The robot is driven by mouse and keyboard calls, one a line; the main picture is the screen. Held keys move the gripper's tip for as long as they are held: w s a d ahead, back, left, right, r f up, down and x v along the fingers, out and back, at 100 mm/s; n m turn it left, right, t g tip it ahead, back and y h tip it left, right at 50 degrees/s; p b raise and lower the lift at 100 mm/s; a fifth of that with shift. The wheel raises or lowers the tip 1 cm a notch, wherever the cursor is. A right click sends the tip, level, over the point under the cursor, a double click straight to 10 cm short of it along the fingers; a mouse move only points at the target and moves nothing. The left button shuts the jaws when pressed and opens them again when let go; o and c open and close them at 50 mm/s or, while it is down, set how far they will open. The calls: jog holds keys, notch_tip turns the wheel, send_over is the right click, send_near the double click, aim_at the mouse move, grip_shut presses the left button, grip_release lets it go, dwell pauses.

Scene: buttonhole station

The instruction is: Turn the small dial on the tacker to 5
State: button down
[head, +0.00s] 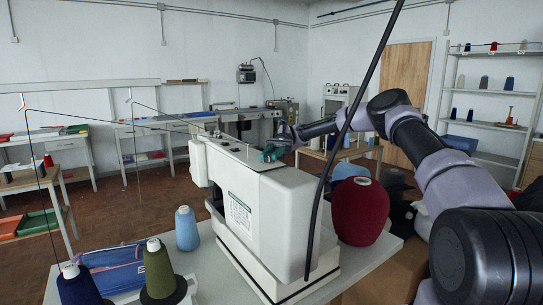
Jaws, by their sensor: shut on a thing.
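The tacker (265,205) is the white sewing machine in the middle of the head view, standing on a pale table. My gripper (271,152) is at the top of the machine, near its right rear edge, with the arm reaching in from the right. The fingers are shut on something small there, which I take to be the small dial. A teal patch shows at the fingertips. The dial's face, its numbers and its setting are too small or hidden to read.
A dark red yarn cone (360,212) stands right of the machine, close under my arm. A light blue cone (187,229), an olive cone (159,270) and a navy cone (78,286) stand left. A black cable (345,130) crosses in front. Shelves (490,110) stand at the back right.

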dwell(0.4)
jog(key=c, duration=0.7)
grip_release()
